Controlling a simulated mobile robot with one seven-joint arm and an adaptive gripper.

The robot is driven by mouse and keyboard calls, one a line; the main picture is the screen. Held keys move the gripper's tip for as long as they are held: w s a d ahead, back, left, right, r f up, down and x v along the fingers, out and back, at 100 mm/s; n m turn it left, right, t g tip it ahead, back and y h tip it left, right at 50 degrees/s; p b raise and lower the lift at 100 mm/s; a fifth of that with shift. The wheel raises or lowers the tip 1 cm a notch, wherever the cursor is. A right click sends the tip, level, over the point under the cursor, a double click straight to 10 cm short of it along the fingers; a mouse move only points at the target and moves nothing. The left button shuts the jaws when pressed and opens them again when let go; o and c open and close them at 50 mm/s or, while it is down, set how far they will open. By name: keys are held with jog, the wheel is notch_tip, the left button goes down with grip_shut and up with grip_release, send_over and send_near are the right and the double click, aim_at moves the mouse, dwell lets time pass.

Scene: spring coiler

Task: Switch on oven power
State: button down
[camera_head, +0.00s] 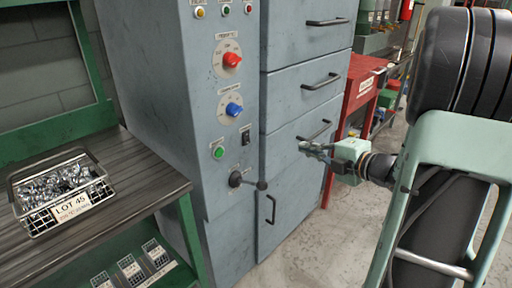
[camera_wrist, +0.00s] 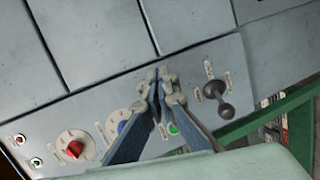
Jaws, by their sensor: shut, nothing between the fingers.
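The oven (camera_head: 285,70) is a tall blue-grey cabinet with a control panel on its left part. The panel has a red knob (camera_head: 231,60), a blue knob (camera_head: 234,109), a small black rocker switch (camera_head: 245,137), a green button (camera_head: 218,153) and a black lever (camera_head: 236,180) low down. Their labels are too small to read. My gripper (camera_head: 303,146) is shut and empty, in front of the drawers right of the panel. In the wrist view, my gripper (camera_wrist: 162,74) shows between the blue knob (camera_wrist: 122,126) and the lever (camera_wrist: 217,96); the rocker switch is hidden there.
Drawers with bar handles (camera_head: 322,82) fill the cabinet's right part. A workbench (camera_head: 150,185) with a wire basket of metal parts (camera_head: 65,203) stands left. The floor (camera_head: 320,245) in front of the drawers is clear.

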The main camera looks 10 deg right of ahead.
aim_at(248, 143)
jog(key=s+a+n+y, duration=0.1)
jog(key=a+n+y, duration=0.1)
jog(key=a, duration=0.1)
jog(key=s+a+f+y, duration=0.1)
jog(key=a, duration=0.1)
jog(key=shift+s+n+y+b, duration=0.3)
jog(key=shift+s+n+b, duration=0.05)
jog(key=shift+n+b, duration=0.05)
jog(key=shift+f, duration=0.1)
jog(key=b+x, duration=0.2)
jog(key=x, duration=1.2)
jog(key=shift+f, duration=0.15)
